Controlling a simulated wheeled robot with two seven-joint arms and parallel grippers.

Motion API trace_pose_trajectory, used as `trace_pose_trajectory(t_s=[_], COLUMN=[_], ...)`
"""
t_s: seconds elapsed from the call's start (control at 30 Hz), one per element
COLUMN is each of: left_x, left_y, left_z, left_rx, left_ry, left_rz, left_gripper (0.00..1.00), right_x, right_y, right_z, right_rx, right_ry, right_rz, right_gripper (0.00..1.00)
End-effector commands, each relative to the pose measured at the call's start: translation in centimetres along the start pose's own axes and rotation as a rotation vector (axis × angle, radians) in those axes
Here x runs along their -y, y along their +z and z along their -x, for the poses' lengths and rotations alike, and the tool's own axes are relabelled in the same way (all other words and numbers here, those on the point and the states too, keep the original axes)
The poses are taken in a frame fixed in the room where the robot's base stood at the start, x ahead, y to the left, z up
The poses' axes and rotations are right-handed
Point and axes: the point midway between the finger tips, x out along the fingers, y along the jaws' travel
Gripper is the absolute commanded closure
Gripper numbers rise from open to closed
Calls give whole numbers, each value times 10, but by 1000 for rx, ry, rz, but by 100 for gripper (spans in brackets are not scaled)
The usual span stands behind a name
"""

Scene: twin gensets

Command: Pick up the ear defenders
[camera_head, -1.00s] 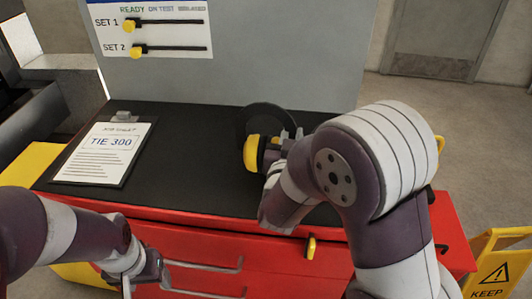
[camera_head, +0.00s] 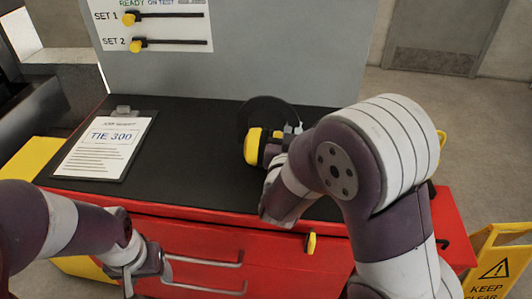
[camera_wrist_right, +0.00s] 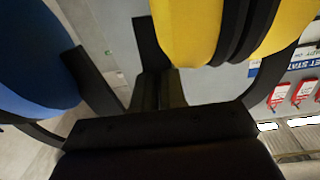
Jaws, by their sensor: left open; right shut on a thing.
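The ear defenders, with a yellow cup (camera_head: 252,146) and a thin black headband (camera_head: 262,100), are at the middle of the black worktop near the grey panel. My right gripper (camera_head: 285,135) is shut on them; its fingers are mostly hidden by my right arm in the head view. In the right wrist view the yellow cup (camera_wrist_right: 190,45) fills the top, close against the dark fingers (camera_wrist_right: 158,88). I cannot tell whether they touch the worktop. My left gripper (camera_head: 128,286) is open and empty in front of the red drawers, partly cut off by the frame.
A clipboard (camera_head: 105,145) reading "TIE 300" lies on the left of the worktop (camera_head: 190,160). The red cabinet (camera_head: 200,235) has drawer handles. A yellow warning sign (camera_head: 492,262) stands at right. A blue rounded thing (camera_wrist_right: 35,55) shows in the wrist view.

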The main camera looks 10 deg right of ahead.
Motion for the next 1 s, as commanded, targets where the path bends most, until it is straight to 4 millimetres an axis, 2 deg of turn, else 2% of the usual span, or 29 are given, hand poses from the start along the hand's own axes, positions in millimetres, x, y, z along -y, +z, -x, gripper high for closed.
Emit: trace_pose_trajectory(t_s=[0.83, 1.0], left_x=[0, 0], left_y=[0, 0], left_z=[0, 5], left_rx=[0, 0], left_ry=[0, 0], left_rz=[0, 0], left_gripper=[32, 32], right_x=[0, 1], right_y=[0, -15], right_z=[0, 0], right_rx=[0, -3], right_ry=[-1, 0], right_rz=[-1, -3], right_gripper=[100, 100])
